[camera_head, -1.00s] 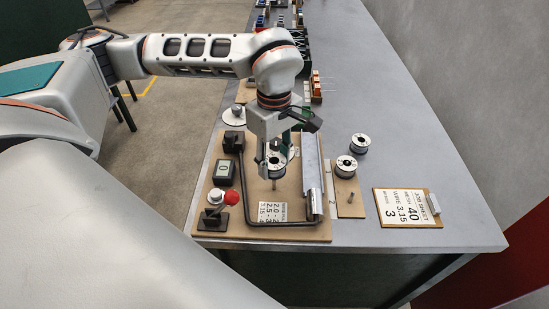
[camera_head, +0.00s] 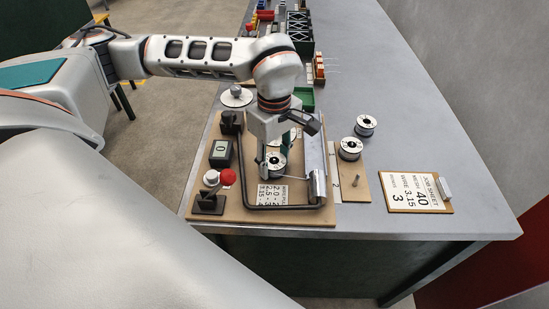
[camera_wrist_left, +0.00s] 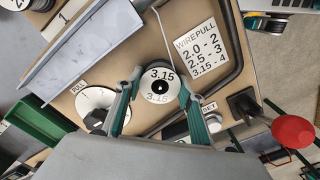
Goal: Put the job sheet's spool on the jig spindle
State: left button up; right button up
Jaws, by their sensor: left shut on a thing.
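My left gripper (camera_head: 276,150) is shut on a spool (camera_head: 276,164) with a white face, over the jig board (camera_head: 232,208). In the left wrist view this spool (camera_wrist_left: 159,85) reads 3.15 and sits between the two green-backed fingers. The jig spindle does not show; the spool covers the place where it stood, and I cannot tell whether it is in the spool's hole. The job sheet (camera_head: 415,191) at the right reads mesh 40, wire 3.15 and a 3. My right gripper is not in view.
Two other spools (camera_head: 350,148) (camera_head: 365,125) stand right of the jig. A bare peg (camera_head: 356,181) rises from the small board there. A bent dark bar (camera_head: 243,180) and a metal channel (camera_head: 314,160) flank the spool. A red knob (camera_head: 228,177) is at the left.

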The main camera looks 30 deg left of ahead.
pick_arm(q)
jog(key=o, duration=1.5)
jog(key=shift+r, duration=0.35)
notch_tip(320, 180, up, 11)
jog(key=shift+r, duration=0.2)
